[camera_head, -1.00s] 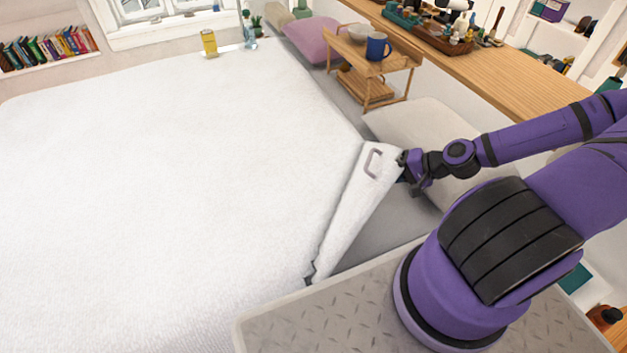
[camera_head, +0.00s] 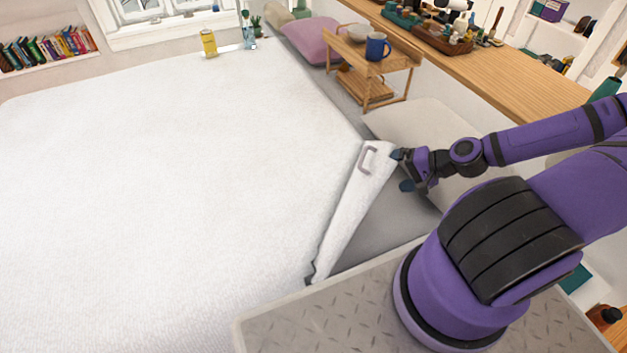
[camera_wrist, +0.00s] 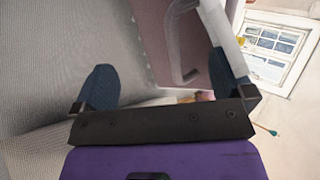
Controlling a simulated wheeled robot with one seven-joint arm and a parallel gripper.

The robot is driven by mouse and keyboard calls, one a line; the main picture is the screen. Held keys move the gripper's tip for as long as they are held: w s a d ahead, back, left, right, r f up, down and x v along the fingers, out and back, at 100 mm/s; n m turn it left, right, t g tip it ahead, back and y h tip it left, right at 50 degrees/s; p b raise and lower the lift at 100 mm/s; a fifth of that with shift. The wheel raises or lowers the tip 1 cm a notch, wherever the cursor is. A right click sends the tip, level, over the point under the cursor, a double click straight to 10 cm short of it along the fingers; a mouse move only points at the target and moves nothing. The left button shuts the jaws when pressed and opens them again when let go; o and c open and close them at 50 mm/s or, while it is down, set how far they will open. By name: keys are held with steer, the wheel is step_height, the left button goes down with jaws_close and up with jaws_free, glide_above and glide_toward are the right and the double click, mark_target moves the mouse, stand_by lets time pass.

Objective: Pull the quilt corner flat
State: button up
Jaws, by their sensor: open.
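The white quilt (camera_head: 170,190) covers most of the bed. Its near right corner is folded back as a long narrow flap (camera_head: 345,215), with a grey loop handle (camera_head: 368,160) near its upper end. The loop handle also shows in the wrist view (camera_wrist: 180,50), beyond the fingers. My gripper (camera_head: 402,170) is open at the right of the flap's upper end, its blue fingertips apart. The upper fingertip is close to the flap's edge; I cannot tell if it touches. In the wrist view, a white strip (camera_wrist: 222,38) overlaps the right finger of my gripper (camera_wrist: 160,80).
A grey-white pillow (camera_head: 430,125) lies beyond my gripper. A small wooden table (camera_head: 365,90) with a blue mug (camera_head: 377,46) stands farther back. A wooden counter (camera_head: 490,60) runs along the right. Grey sheet (camera_head: 385,225) is bare beside the flap.

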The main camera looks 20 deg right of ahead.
steer(key=v, duration=0.7)
steer(key=shift+s+d+r, duration=0.1)
steer(key=shift+r, duration=0.05)
stand_by(0.3)
stand_by(0.7)
